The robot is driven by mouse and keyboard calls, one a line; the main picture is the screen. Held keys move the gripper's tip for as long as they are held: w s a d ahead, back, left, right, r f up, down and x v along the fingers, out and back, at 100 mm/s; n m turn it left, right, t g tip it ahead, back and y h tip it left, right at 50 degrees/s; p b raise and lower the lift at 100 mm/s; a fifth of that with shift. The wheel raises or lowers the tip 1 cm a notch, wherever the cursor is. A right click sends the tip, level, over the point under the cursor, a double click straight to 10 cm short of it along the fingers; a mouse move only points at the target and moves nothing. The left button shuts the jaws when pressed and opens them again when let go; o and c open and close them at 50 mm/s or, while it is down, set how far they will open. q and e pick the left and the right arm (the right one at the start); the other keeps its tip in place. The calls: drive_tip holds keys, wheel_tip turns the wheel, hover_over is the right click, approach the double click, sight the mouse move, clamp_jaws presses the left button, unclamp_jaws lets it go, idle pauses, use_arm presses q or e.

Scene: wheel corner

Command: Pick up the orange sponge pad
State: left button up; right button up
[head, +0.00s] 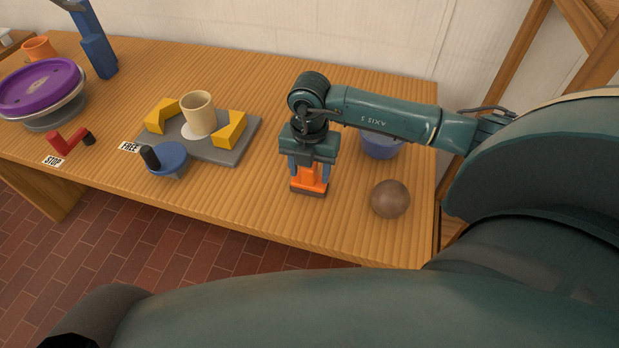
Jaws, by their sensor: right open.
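The orange sponge pad (311,183) is on the wooden table, toward its front edge. It has a raised orange middle and a dark base. My right gripper (310,172) points down over it, open. Its two blue fingers appear on either side of the pad's raised middle. I cannot tell whether they touch it. The gripper body hides the top of the pad. My left gripper does not show.
A brown ball (390,199) lies to the right of the pad, and a blue bowl (381,146) is partly hidden behind my right arm. To the left, a grey board (212,152) holds yellow blocks and a cream cup (198,112). A purple wheel (40,88) stands at far left.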

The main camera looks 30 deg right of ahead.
drive_tip(key=shift+f, duration=0.15)
clamp_jaws()
wheel_tip(320, 180, up, 9)
drive_tip(key=shift+w+r, duration=0.1)
drive_tip(key=shift+r, duration=0.45)
idle(0.4)
